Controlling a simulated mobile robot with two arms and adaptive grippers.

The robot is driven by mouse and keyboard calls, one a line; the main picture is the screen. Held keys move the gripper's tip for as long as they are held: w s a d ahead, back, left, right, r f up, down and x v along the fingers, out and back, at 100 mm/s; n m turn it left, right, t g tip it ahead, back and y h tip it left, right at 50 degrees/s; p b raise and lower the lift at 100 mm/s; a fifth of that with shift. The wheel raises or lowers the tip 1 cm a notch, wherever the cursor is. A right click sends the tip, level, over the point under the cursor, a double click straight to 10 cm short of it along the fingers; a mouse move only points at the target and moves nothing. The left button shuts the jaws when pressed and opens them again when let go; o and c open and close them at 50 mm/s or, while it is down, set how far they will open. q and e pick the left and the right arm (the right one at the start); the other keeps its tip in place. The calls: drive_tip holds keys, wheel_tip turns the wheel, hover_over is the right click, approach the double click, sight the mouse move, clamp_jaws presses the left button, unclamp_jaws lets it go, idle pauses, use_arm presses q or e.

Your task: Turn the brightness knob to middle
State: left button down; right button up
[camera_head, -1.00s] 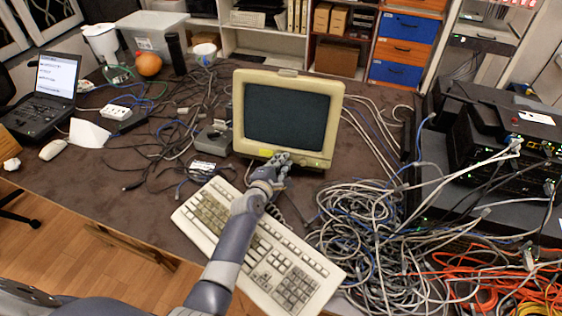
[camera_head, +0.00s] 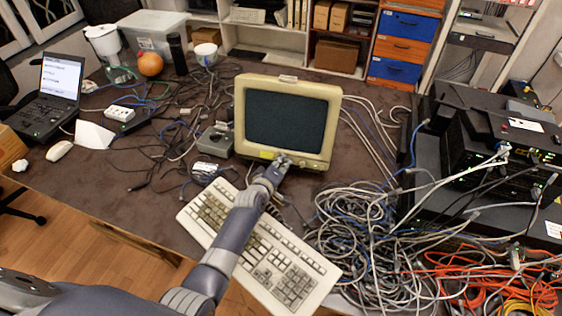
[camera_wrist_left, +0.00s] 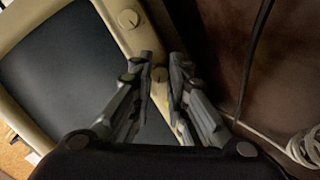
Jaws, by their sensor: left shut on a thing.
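The beige CRT monitor (camera_head: 243,110) stands on the dark table with a blank dark screen. My left gripper (camera_head: 284,161) is at the lower front edge of its bezel. In the left wrist view, my left gripper's fingers (camera_wrist_left: 162,62) are on either side of a small round knob (camera_wrist_left: 160,75) on the bezel and hold it. Another round knob (camera_wrist_left: 128,18) sits further along the same bezel, clear of the fingers. I cannot read any knob label or pointer mark. My right gripper is not in view.
A beige keyboard (camera_head: 294,284) lies below my left forearm. A tangle of grey cables (camera_head: 352,232) is right of it, with black network devices (camera_head: 480,145) further right. A grey box (camera_head: 216,140) and black cables are left of the monitor.

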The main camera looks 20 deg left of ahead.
use_arm(q)
drive_tip(key=m+p, duration=0.1)
drive_tip(key=m, duration=0.4)
drive_tip(key=shift+y+p, duration=0.3)
drive_tip(key=shift+y, duration=0.1)
drive_tip(key=shift+d+m+g, duration=0.1)
drive_tip(key=shift+m+g, duration=0.2)
drive_tip(key=shift+m, duration=1.9)
drive_tip(key=c, duration=1.5)
unclamp_jaws()
drive_tip(key=shift+c, duration=0.2)
drive_tip(key=shift+s, duration=0.1)
drive_tip(key=v, duration=1.1)
drive_tip(key=shift+s+d+r, duration=0.2)
drive_tip(key=shift+s+d, duration=0.05)
drive_tip(key=shift+s, duration=0.1)
drive_tip(key=shift+f, duration=0.1)
